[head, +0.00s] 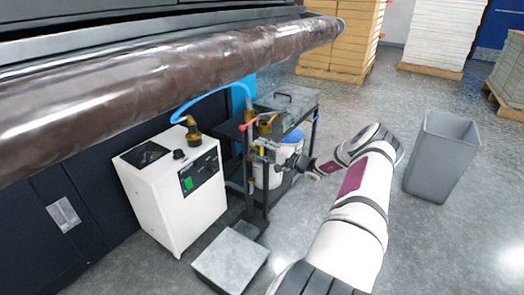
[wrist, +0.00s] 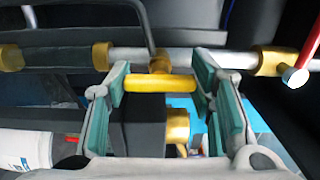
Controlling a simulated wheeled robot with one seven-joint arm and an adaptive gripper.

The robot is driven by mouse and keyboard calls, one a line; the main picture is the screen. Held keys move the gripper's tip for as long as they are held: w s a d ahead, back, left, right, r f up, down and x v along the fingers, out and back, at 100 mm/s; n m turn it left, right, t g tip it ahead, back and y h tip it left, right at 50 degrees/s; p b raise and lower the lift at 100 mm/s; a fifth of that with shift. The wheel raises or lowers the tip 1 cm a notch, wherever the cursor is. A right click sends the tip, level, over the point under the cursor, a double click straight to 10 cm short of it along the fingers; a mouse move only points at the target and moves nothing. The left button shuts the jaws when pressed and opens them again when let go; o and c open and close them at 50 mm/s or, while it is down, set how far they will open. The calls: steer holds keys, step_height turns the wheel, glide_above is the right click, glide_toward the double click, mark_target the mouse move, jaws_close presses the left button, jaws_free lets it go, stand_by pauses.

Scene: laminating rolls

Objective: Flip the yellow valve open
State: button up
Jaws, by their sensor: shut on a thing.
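The yellow valve handle (wrist: 160,85) is a short bar lying crosswise below a silver pipe (wrist: 215,58) with brass fittings. My gripper (wrist: 161,72) has its two teal-padded fingers at the two ends of this bar and is shut on it. In the head view my gripper (head: 285,161) is at the front of the dark cart, by the pipework. The yellow handle is too small to make out clearly there.
A red lever (wrist: 310,45) sits right of the handle; it also shows in the head view (head: 249,124). A white machine (head: 178,190) stands left of the dark cart (head: 287,97). A brown roll (head: 170,75) crosses overhead. A grey bin (head: 440,160) stands right of my arm.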

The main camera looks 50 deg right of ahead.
steer(key=o, duration=1.2)
steer(key=s, duration=0.8)
steer(key=s+d, duration=0.1)
steer(key=s, duration=0.3)
steer(key=shift+a, duration=0.1)
